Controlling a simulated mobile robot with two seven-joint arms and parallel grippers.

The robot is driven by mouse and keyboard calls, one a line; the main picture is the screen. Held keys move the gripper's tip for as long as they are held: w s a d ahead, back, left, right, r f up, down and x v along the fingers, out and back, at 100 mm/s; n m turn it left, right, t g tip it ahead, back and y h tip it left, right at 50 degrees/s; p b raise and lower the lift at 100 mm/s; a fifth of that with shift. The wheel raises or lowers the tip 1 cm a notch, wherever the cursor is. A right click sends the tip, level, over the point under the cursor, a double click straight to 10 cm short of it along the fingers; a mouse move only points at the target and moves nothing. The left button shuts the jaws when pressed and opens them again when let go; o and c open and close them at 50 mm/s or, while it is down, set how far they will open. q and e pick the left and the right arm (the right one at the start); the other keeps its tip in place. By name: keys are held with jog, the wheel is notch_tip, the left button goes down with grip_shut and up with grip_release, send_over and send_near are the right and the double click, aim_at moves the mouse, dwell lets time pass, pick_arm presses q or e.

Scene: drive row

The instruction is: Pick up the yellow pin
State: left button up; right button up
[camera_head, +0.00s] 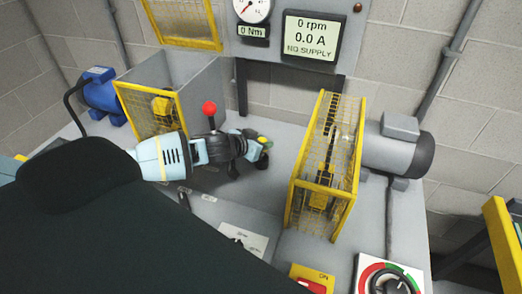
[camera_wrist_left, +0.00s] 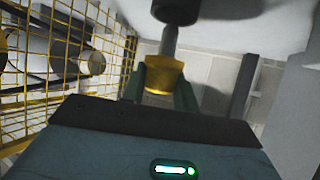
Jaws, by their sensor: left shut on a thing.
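The yellow pin (camera_wrist_left: 164,76) shows in the left wrist view as a yellow head with a grey shaft running up from it to a dark round part (camera_wrist_left: 177,10). My left gripper (camera_wrist_left: 160,88) has its two green fingers closed on either side of the yellow head. In the head view my left gripper (camera_head: 262,151) reaches in from the left, between the two yellow mesh guards. Only a small yellow-green spot shows at its fingertips there, and the rest of the pin is hidden. My right gripper is in neither view.
A yellow mesh guard (camera_head: 325,183) stands right of the gripper, beside a grey motor (camera_head: 397,149). Another mesh guard (camera_head: 153,108) and a blue motor (camera_head: 102,95) are at left. A red-knobbed lever (camera_head: 209,108) rises just behind my wrist. Gauges and a display (camera_head: 311,37) are behind.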

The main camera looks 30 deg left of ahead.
aim_at(262, 140)
pick_arm(q)
notch_tip(262, 140, up, 6)
